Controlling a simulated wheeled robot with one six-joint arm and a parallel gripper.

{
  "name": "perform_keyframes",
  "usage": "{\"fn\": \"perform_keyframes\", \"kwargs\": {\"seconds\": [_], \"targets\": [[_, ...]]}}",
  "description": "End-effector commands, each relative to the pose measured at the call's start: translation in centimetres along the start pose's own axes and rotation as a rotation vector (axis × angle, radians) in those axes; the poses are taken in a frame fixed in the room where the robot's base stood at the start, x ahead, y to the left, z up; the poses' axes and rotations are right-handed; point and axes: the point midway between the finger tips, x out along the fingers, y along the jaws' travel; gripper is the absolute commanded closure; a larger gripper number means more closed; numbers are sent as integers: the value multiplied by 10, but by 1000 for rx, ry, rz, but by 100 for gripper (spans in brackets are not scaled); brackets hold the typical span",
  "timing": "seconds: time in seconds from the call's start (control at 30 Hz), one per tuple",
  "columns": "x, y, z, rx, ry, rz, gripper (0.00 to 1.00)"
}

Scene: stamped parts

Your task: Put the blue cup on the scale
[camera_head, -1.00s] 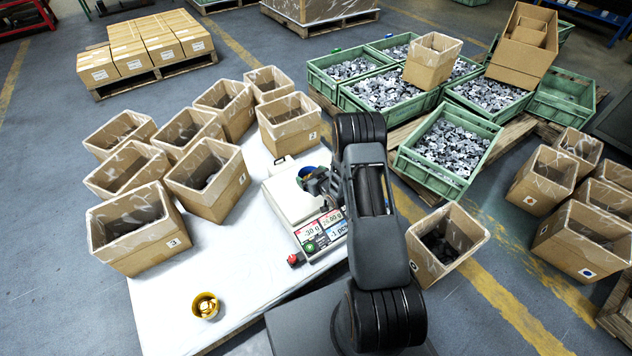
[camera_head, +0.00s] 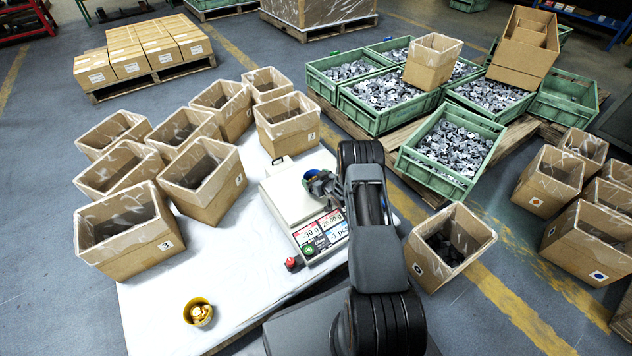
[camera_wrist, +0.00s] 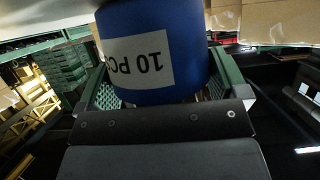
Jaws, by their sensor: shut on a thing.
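The blue cup (camera_head: 311,176) is at my gripper (camera_head: 322,184) in the head view, over the right part of the scale's pale plate (camera_head: 283,197). In the wrist view the blue cup (camera_wrist: 185,72) fills the upper middle, with a white label reading "10 PC" upside down. The green fingers of my gripper (camera_wrist: 165,88) are shut on it, one on each side. The scale's display (camera_head: 322,233) shows "-30 g" and "-1 pcs". Whether the cup's base touches the plate is hidden.
A yellow cup (camera_head: 198,312) with shiny contents stands on the white tabletop (camera_head: 235,265). Several cardboard boxes (camera_head: 205,180) crowd the left. Green crates of metal parts (camera_head: 450,150) stand behind right.

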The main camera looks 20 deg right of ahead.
Motion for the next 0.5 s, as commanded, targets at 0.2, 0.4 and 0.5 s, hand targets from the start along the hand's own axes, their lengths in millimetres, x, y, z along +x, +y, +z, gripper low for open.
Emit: {"fn": "perform_keyframes", "kwargs": {"seconds": [0.2,0.4,0.5], "targets": [[0,0,-1,-2,4,0,41],[2,0,4,-1,2,0,7],[2,0,2,-1,2,0,0]]}}
